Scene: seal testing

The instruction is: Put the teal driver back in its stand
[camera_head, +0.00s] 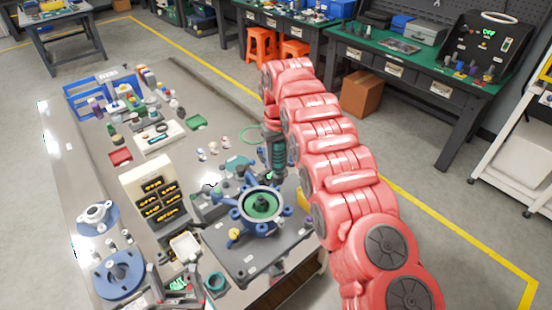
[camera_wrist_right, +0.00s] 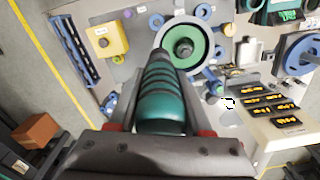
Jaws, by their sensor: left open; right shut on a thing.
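The teal driver (camera_wrist_right: 162,100) has a dark ribbed upper part and a teal grip. My right gripper (camera_wrist_right: 162,128) is shut on it and holds it above the table; in the head view the driver (camera_head: 278,152) hangs roughly upright beside the blue clamp fixture. The fixture (camera_head: 262,206) has a green disc in its middle, which also shows beyond the driver in the wrist view (camera_wrist_right: 186,44). I cannot tell which item is the driver's stand.
A white rack (camera_head: 139,179) with black-and-yellow slots stands left of the fixture. A yellow box (camera_wrist_right: 110,40) sits beside the fixture. Red (camera_head: 120,156) and green (camera_head: 195,122) trays lie farther back.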

